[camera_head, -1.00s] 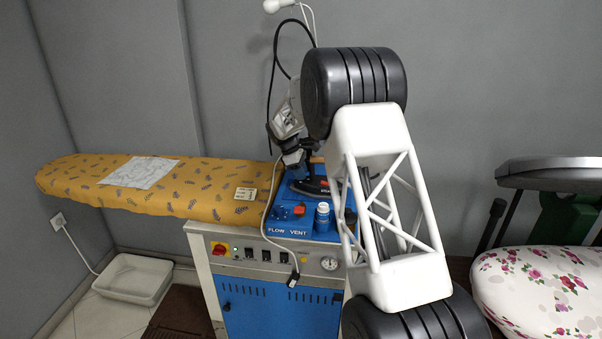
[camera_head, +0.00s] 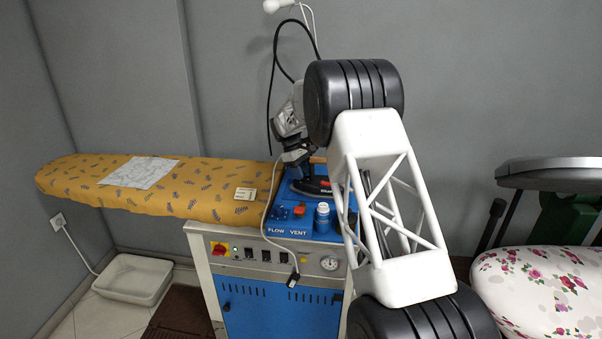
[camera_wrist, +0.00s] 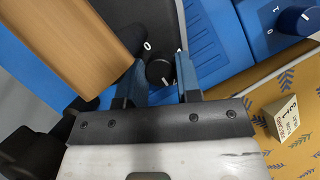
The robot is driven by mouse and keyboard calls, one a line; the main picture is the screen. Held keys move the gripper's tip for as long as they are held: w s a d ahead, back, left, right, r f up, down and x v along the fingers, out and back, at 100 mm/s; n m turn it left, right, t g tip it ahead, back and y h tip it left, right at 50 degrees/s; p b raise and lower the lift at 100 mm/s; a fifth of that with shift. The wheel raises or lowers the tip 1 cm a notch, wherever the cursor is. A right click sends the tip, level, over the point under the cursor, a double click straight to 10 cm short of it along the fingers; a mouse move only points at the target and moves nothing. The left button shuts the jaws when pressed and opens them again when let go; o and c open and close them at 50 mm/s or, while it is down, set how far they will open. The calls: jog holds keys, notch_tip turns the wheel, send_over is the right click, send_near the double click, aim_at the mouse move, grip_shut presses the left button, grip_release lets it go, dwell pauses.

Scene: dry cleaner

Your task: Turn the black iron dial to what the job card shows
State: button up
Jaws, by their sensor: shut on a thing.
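The black iron dial (camera_wrist: 158,71), with a white pointer mark, sits between the two fingertips of my gripper (camera_wrist: 161,68) in the wrist view. My gripper is shut on the dial. A white "0" is printed just above the dial; other marks of its scale are hidden or unclear. The iron (camera_head: 312,187) rests on the blue station, partly behind my arm. Its wooden handle (camera_wrist: 75,35) fills the upper left of the wrist view. The cream job card (camera_head: 245,193) stands on the yellow board; in the wrist view the card (camera_wrist: 284,119) shows digits turned sideways, too small to read surely.
A blue knob (camera_wrist: 296,20) with 0 and 1 marks sits on the blue station (camera_head: 262,229), right of the dial in the wrist view. A blue-and-white bottle (camera_head: 322,217) and a red switch (camera_head: 299,210) are near the iron. A cable hangs over the station's front.

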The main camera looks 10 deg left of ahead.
jog(key=o, duration=0.9)
jog(key=v, duration=0.8)
